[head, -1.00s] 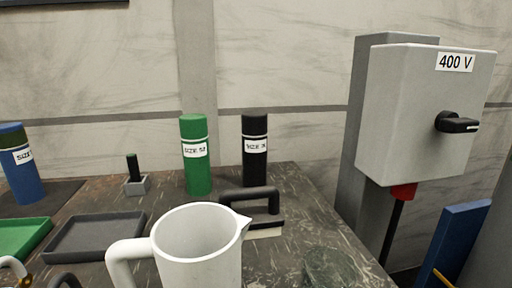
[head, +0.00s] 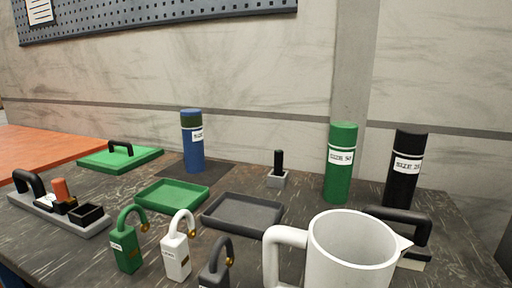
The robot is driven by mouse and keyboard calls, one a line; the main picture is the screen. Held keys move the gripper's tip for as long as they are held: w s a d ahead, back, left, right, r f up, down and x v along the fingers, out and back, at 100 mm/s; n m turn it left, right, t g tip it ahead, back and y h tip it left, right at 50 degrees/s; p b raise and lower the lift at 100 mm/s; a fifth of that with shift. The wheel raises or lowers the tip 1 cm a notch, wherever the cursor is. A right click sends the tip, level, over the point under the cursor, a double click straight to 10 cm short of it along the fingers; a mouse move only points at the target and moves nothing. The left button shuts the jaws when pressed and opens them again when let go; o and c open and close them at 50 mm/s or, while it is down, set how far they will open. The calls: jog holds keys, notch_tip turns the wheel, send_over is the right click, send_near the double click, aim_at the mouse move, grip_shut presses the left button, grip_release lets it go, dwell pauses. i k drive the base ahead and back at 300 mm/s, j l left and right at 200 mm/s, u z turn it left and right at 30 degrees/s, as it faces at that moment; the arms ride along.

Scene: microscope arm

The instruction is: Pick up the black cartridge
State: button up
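A tall black cylinder (head: 403,185) with a white size label stands upright at the back right of the dark table. Its lower end is partly hidden behind a dark handled tool. A small black upright piece (head: 279,160) stands in a little grey block (head: 277,181) near the middle back. The frames do not show for certain which of these is the black cartridge. My gripper is not in view.
A white jug (head: 350,255) stands at the front right, before the dark handled tool (head: 420,222). A green cylinder (head: 341,165) stands left of the black one. A grey tray (head: 243,212), green tray (head: 172,195), blue cylinder (head: 193,145) and several padlocks (head: 175,255) occupy the table.

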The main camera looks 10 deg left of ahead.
aim_at(409, 147)
jog(key=u, duration=3.65)
jog(key=z, duration=0.9)
jog(key=k+z, duration=0.1)
jog(key=z, duration=0.35)
jog(key=l+z, duration=0.1)
jog(key=z, duration=1.3)
jog(key=l+z, duration=0.1)
jog(key=z, duration=0.35)
jog(key=l+z, duration=0.1)
jog(key=z, duration=0.35)
jog(key=k+l+u, duration=0.1)
jog(key=k+l, duration=0.15)
